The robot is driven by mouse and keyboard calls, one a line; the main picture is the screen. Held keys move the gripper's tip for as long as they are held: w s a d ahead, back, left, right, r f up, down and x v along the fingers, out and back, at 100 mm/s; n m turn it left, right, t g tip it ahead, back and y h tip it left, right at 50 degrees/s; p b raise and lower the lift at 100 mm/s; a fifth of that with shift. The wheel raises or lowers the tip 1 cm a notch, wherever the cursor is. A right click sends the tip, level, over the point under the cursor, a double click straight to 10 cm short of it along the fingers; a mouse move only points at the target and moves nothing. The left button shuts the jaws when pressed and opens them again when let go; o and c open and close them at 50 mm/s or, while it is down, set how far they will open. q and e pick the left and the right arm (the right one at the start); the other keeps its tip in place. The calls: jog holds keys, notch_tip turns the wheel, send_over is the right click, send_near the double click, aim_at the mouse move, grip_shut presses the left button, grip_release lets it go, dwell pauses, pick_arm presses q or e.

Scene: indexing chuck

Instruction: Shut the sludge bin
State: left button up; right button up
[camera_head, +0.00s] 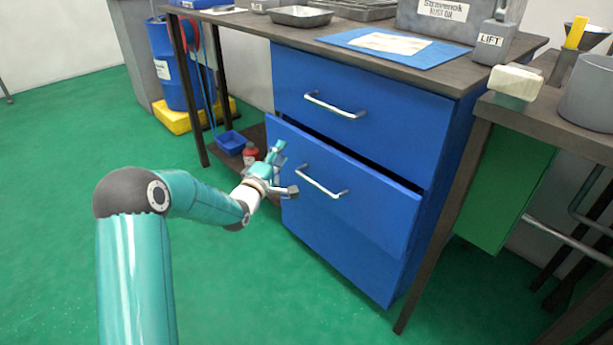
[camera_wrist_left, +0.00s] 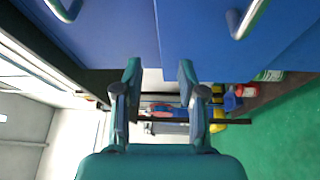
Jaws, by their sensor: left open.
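The blue lower front (camera_head: 345,195), which I take to be the sludge bin, stands out from its cabinet, with a dark gap along its top edge. Its metal handle (camera_head: 321,182) is on the upper part of the front. In the left wrist view the lower front (camera_wrist_left: 212,45) and its handle (camera_wrist_left: 248,18) are at the upper right. My left gripper (camera_head: 285,172) is open, just left of the handle near the front's left edge. Its two fingers (camera_wrist_left: 159,72) are apart with nothing between them. Whether it touches the front I cannot tell. My right gripper is out of view.
Above is a blue drawer (camera_head: 360,95) with its own handle (camera_head: 335,105), flush with the cabinet. A red bottle (camera_head: 250,154) and a small blue tray (camera_head: 231,142) sit on the low shelf behind my gripper. A table leg (camera_head: 440,240) stands right. Green floor (camera_head: 250,290) is free in front.

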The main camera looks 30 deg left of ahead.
pick_arm(q)
jog(key=s+d+f+m+g+h+p, duration=0.25)
jog(key=s+d+m+h+p, duration=0.35)
jog(key=p, duration=0.4)
jog(key=n+g+h+p, duration=0.1)
jog(key=n+p, duration=0.1)
jog(key=p, duration=0.3)
send_near(314, 181)
jog(key=b+x, duration=0.1)
jog(key=x, duration=0.2)
jog(key=b+x, duration=0.1)
jog(key=x, duration=0.6)
jog(key=shift+f+b, duration=0.4)
jog(key=shift+c, duration=0.2)
grip_shut()
